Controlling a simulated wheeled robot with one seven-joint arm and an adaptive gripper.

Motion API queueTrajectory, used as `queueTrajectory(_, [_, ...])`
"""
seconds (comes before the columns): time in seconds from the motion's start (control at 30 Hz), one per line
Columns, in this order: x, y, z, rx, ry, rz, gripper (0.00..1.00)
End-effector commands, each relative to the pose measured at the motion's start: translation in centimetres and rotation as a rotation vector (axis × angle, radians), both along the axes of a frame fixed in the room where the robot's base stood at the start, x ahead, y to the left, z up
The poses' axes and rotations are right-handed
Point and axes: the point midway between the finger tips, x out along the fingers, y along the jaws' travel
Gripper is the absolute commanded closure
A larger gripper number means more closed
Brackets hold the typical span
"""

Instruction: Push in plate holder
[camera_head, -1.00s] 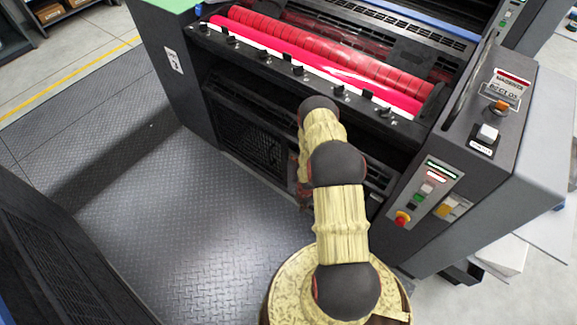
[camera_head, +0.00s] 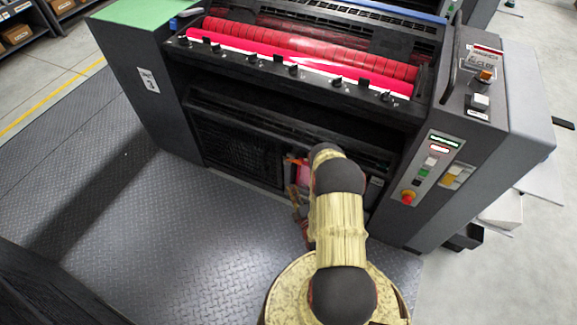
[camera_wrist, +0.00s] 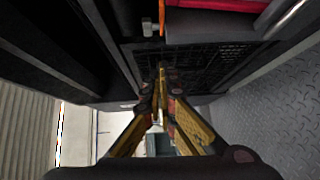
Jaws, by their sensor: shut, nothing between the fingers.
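The ink unit is a dark press with red rollers (camera_head: 310,50). A bar with several black knobs (camera_head: 293,69) runs along its front edge. I cannot tell for certain which part is the plate holder. In the wrist view a dark grey block with a red top (camera_wrist: 215,22) juts in at the upper right, beyond my gripper. My gripper (camera_wrist: 162,80) is shut and empty, its yellow fingers meeting at the tips just below that block; contact cannot be told. In the head view my arm hides most of the gripper, low before the unit's dark front recess.
A control panel with a red knob (camera_head: 408,196) is on the unit's right front. A grey side housing (camera_head: 525,95) stands further right. The diamond-plate floor (camera_head: 170,250) is open to the left. Shelves (camera_head: 20,35) stand at the far left.

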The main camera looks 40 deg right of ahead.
Motion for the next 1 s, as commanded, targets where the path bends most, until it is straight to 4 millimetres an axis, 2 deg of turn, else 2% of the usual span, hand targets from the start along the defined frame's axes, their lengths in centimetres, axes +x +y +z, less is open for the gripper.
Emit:
queueTrajectory(0.1, [0.1,-0.2,1.3,-0.028,-0.04,-0.006,1.0])
queueTrajectory(0.27, [1.4,-0.7,1.3,-0.036,-0.043,-0.004,1.0])
queueTrajectory(0.73, [9.5,-4.0,1.1,-0.034,-0.041,-0.003,1.0])
queueTrajectory(0.83, [9.9,-5.7,1.1,-0.034,-0.041,-0.008,1.0])
queueTrajectory(1.0, [10.6,-7.1,1.1,-0.034,-0.039,-0.005,1.0])
